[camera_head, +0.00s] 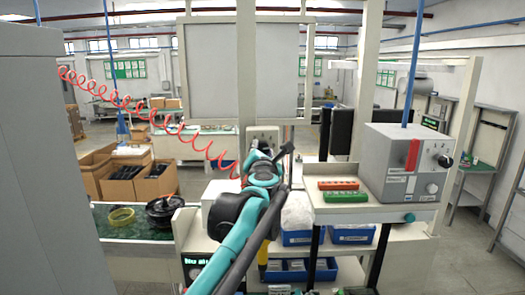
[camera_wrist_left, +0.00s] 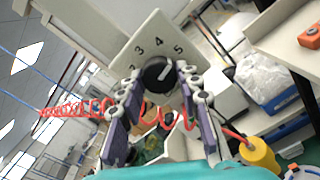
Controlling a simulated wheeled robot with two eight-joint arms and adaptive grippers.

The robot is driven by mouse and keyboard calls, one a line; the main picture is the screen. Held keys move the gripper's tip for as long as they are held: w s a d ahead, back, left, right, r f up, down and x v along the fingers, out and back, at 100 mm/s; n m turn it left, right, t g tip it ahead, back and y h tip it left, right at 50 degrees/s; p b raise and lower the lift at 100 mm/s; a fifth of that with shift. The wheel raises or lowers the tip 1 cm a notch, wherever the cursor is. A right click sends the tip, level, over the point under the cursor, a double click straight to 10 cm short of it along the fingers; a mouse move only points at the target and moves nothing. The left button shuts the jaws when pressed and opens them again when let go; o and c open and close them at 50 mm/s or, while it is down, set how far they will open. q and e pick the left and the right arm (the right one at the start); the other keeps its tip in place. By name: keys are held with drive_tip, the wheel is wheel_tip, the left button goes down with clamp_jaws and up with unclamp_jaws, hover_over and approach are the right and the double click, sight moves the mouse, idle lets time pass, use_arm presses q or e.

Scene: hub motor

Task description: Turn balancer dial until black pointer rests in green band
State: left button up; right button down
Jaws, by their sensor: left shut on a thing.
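The dial (camera_wrist_left: 157,74) is a round black knob with a pale mark, on a white plate (camera_wrist_left: 140,42) printed with numbers including 3, 4 and 5. The mark points up and right, roughly between 4 and 5. My left gripper (camera_wrist_left: 160,84) is shut on the dial, a finger on either side. In the head view my left gripper (camera_head: 267,156) reaches the pale unit (camera_head: 262,134) on the post and hides most of it. I cannot make out a black pointer or a green band in either view. My right gripper is not in view.
A grey box with knobs (camera_head: 408,165) stands on the right bench, beside red (camera_head: 338,185) and green (camera_head: 345,197) blocks. A coiled red hose (camera_head: 150,115) hangs at left. Blue bins (camera_head: 300,238) sit below. A black hub motor (camera_head: 164,207) lies on the left bench.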

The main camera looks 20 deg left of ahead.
use_arm(q)
drive_tip(key=shift+m, duration=1.1)
drive_tip(key=o, duration=1.2)
drive_tip(key=shift+c, duration=0.2)
drive_tip(key=v, duration=1.2)
drive_tip(key=shift+s, duration=0.1)
